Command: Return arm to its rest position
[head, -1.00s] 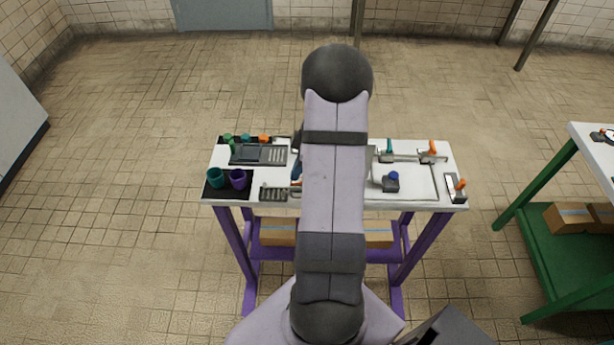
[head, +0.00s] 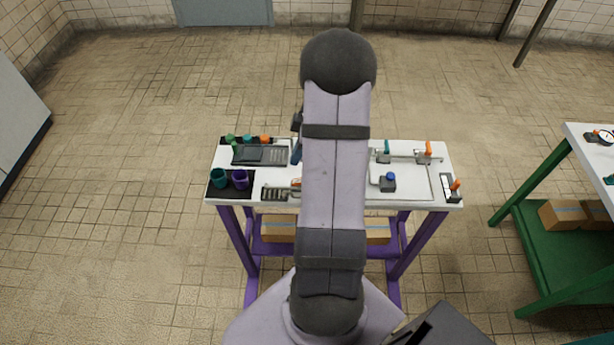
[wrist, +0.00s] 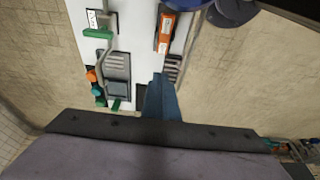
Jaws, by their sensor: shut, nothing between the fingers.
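My gripper (wrist: 160,92) shows in the wrist view as a narrow blue wedge, its fingers together with nothing between them. It hangs above the white bench top (wrist: 141,30). In the head view my raised arm covers the middle of the bench (head: 408,203) and most of the gripper. A small blue part, probably of the gripper (head: 296,152), shows just left of the arm.
Teal (head: 219,178) and purple (head: 240,179) cups stand at the bench's left. A blue-knobbed block (head: 388,184) and orange-handled clamps (head: 425,153) are at its right. A green bench (head: 555,225) stands far right. Open floor surrounds both.

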